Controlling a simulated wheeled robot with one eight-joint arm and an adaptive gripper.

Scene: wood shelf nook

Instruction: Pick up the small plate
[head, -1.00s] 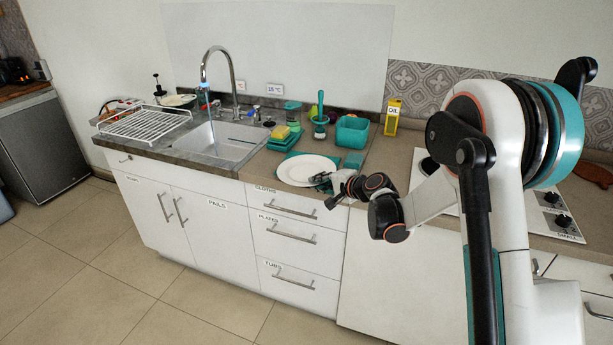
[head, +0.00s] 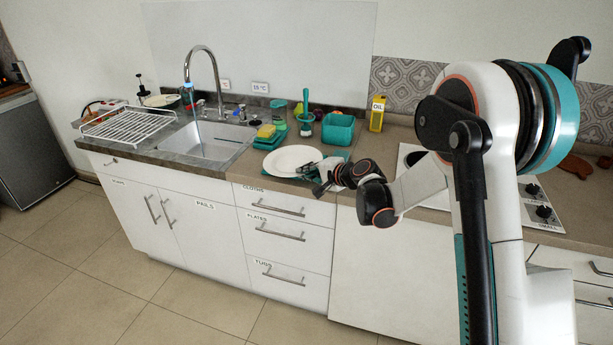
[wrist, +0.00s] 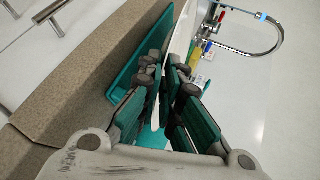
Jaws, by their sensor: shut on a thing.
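The white plate (head: 292,160) is round and sits just above the teal mat (head: 334,154) near the counter's front edge. My gripper (head: 318,175) is at its right front rim. In the wrist view my gripper (wrist: 167,100) has its teal-padded fingers closed on the plate, which shows there as a thin white edge (wrist: 154,100). The teal mat (wrist: 126,80) lies beneath. Some of the rim is hidden by the fingers.
A yellow sponge (head: 266,131), a teal tub (head: 338,128) and a yellow oil carton (head: 377,114) stand behind the plate. The sink (head: 205,140), with its faucet, and a white drying rack (head: 128,124) are to the left. The hob (head: 535,205) is to the right.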

